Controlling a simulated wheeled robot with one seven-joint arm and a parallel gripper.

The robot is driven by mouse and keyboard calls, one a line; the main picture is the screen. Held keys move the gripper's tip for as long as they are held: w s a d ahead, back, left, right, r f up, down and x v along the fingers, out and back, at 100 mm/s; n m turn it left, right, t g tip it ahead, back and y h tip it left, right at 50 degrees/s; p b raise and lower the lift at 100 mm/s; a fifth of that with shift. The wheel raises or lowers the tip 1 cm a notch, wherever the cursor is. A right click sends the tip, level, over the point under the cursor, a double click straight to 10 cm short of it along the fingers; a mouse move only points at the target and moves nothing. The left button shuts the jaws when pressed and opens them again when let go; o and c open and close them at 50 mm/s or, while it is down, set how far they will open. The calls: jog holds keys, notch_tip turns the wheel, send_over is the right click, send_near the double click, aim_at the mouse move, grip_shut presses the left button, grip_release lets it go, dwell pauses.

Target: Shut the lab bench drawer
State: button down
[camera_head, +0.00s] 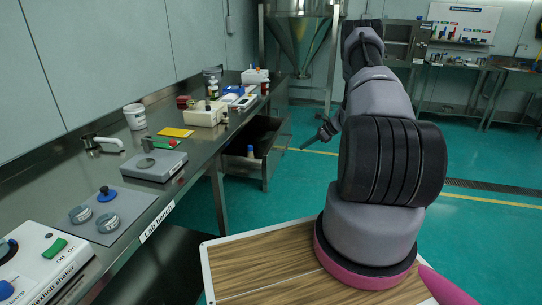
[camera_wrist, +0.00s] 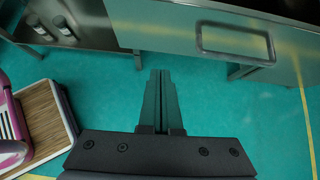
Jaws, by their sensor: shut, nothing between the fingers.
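The lab bench (camera_head: 190,165) runs along the left in the head view. Its drawer (camera_head: 273,155) is pulled out below the far part of the bench top, with a blue-capped bottle (camera_head: 250,151) inside. My gripper (camera_head: 304,147) is to the right of the drawer front, apart from it, over open floor. In the wrist view my gripper (camera_wrist: 161,73) is shut and empty. The drawer front (camera_wrist: 180,32) with its rectangular handle (camera_wrist: 235,42) is at the top right there, and the fingertips appear just below its lower edge, left of the handle.
The bench top holds a balance (camera_head: 154,165), a white tub (camera_head: 135,117), a yellow pad (camera_head: 175,132) and a beige device (camera_head: 205,114). A steel hopper (camera_head: 301,35) stands behind. Two small bottles (camera_wrist: 52,27) show at the wrist view's upper left. The green floor right of the drawer is clear.

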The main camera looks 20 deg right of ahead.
jog(key=shift+w+a+r+x, duration=0.1)
jog(key=shift+r+x, duration=0.1)
jog(key=shift+x, duration=2.2)
jog(key=shift+w+a+r+x, duration=0.15)
jog(key=shift+x, duration=2.2)
jog(key=shift+w+a+r+x, duration=0.1)
jog(key=shift+r+x, duration=0.1)
jog(key=shift+x, duration=2.2)
